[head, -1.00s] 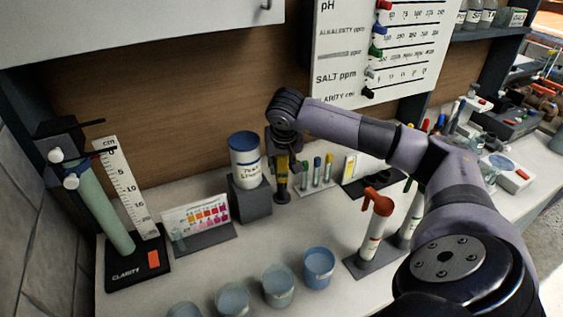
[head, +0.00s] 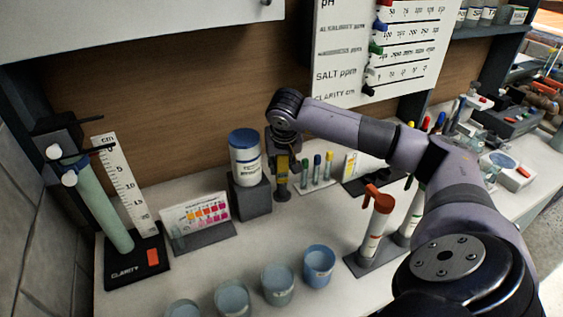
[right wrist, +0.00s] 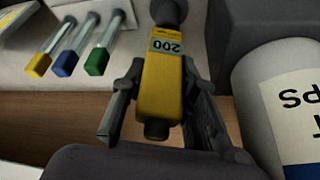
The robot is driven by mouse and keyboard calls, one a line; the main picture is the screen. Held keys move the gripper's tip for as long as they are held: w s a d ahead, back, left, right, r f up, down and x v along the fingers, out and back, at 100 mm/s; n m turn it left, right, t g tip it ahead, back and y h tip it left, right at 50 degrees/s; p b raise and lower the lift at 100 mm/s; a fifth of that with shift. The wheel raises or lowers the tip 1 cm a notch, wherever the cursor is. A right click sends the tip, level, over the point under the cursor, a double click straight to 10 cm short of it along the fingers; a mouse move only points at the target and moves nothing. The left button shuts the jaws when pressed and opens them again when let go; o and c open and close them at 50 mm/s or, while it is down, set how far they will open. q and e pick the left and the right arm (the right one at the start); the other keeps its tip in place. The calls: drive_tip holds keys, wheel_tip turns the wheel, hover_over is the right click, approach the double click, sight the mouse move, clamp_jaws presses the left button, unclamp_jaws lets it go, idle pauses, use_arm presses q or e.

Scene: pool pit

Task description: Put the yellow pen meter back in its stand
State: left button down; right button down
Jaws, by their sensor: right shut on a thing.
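The yellow pen meter (head: 282,164) is upright at the back of the counter, beside the blue-and-white tub. In the right wrist view, the yellow pen meter (right wrist: 161,88) shows a small display reading 200. My right gripper (head: 281,160) is shut on its body, with one finger on each side (right wrist: 155,100). Below the yellow body is a dark round part (head: 281,192) close to the counter. I cannot tell whether this is the stand or the meter's own lower end. My left gripper is not in view.
The tub (head: 246,158) on its grey block (head: 250,198) stands just left of the gripper. Capped vials (head: 317,168) stand close on the right. Red-capped tubes (head: 377,225) and cups (head: 319,265) are nearer. The counter's middle is clear.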

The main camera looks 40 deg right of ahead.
drive_tip(key=shift+f, duration=0.25)
drive_tip(key=c, duration=1.2)
unclamp_jaws()
drive_tip(key=shift+r, duration=0.1)
drive_tip(key=shift+r+p, duration=2.35)
drive_tip(key=shift+r, duration=1.15)
